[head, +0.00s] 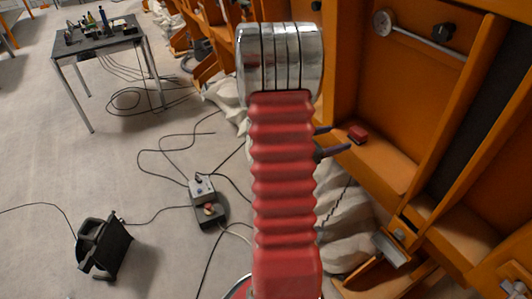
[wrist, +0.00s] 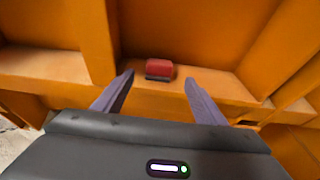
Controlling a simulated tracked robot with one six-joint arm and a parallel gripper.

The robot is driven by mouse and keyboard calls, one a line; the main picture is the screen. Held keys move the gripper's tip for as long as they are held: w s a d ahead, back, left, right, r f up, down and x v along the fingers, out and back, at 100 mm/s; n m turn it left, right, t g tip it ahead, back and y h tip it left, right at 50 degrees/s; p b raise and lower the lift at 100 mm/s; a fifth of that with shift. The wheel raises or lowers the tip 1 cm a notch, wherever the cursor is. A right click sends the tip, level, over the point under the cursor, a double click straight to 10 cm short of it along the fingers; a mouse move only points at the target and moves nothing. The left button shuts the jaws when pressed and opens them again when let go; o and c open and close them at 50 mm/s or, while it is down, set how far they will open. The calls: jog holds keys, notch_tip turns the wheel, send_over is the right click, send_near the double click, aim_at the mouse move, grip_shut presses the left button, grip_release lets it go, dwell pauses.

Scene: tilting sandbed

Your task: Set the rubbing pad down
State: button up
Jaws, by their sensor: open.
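The rubbing pad (wrist: 159,68), a small red block with a dark underside, rests on an orange ledge (wrist: 215,82) in the wrist view. It also shows in the head view (head: 358,133), on the orange frame's ledge to the right of my arm. My gripper (wrist: 158,80) is open, its two purple-grey fingers apart with the pad beyond and between their tips in the picture. In the head view the fingers (head: 336,139) point toward the pad, with a small gap. Nothing is held between them.
Tall orange ribs (head: 465,110) and panels stand around the ledge. Pale lumpy sacks (head: 345,225) lie below it. On the floor are a control box (head: 207,205), a black object (head: 102,245) and loose cables. A table (head: 100,40) stands at the back left.

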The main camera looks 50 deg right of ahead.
jog(key=w+a+r+m+t+y, duration=0.3)
jog(key=a+r+m+t+y, duration=0.1)
jog(key=a, duration=1.3)
jog(key=w+a+r+m+t+y, duration=0.4)
jog(key=a+r+m+y, duration=0.1)
jog(key=a, duration=1.3)
jog(key=w+a+r+m+t+y, duration=0.3)
jog(key=a+r+m+y, duration=0.1)
jog(key=a, duration=1.4)
jog(key=shift+w+r+t+y, duration=0.15)
jog(key=shift+r+t+y, duration=0.2)
jog(key=shift+y, duration=0.55)
